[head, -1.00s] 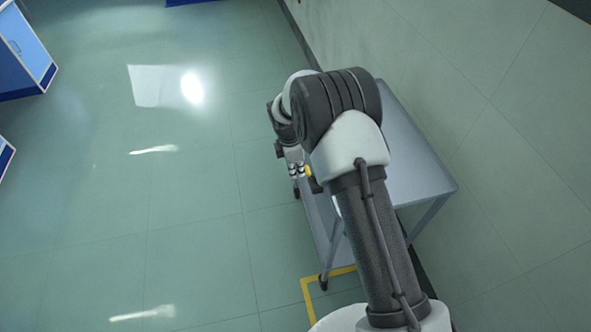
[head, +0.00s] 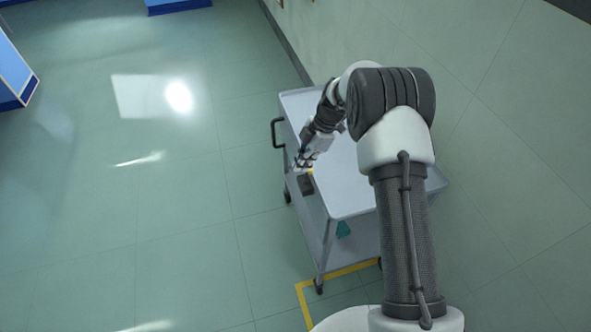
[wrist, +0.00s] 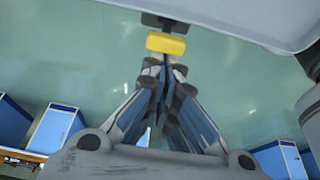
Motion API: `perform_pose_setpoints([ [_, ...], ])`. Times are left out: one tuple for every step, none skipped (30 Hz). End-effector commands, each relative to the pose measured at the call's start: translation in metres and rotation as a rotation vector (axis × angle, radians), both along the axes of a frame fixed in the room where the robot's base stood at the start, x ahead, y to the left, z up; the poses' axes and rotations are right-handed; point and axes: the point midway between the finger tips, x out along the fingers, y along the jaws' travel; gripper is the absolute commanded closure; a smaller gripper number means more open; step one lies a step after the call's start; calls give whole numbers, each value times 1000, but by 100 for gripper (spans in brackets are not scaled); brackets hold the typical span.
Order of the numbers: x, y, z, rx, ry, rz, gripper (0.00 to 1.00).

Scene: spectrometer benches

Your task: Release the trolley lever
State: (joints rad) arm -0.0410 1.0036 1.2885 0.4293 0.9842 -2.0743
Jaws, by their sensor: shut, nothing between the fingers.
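The grey trolley (head: 350,185) stands beside the wall, with a flat top and a lower shelf. Its lever is a yellow-tipped part on a dark mount at the trolley's left side; the yellow tip (wrist: 166,44) shows clearly in the wrist view, just beyond my fingertips. In the head view the tip is mostly hidden, with a little yellow (head: 310,171) beside my fingers. My gripper (wrist: 165,66) is shut and empty, its fingers together and pointing at the yellow tip. I cannot tell whether the fingertips touch it. My gripper (head: 302,164) also shows at the trolley's left edge.
A dark push handle (head: 276,133) sticks out at the trolley's far left. Yellow floor tape (head: 302,296) marks a corner near the front wheel. The floor to the left is open; blue cabinets (head: 12,75) stand beyond it.

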Motion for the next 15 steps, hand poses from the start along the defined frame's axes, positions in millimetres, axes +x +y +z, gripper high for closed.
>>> perform_pose_setpoints([
  [2,-5,-2,-1,-2,-2,100],
  [2,-7,-1,-1,-2,-2,100],
  [3,-10,-1,-2,-2,-2,100],
  [4,-12,-1,-2,-2,-2,100],
  [3,-11,0,-2,-1,0,100],
  [3,-10,1,-2,-1,0,100],
  [3,-10,1,-2,-1,0,100],
  [3,-10,1,-2,-1,0,100],
  [3,-10,1,-2,-1,0,100],
  [3,-10,1,-2,-1,0,100],
  [3,-10,2,-3,-1,0,100],
  [3,-10,2,-3,-1,0,100],
  [3,-10,3,-3,-1,0,100],
  [3,-10,4,-3,-2,0,100],
  [3,-10,5,-3,-2,0,100],
])
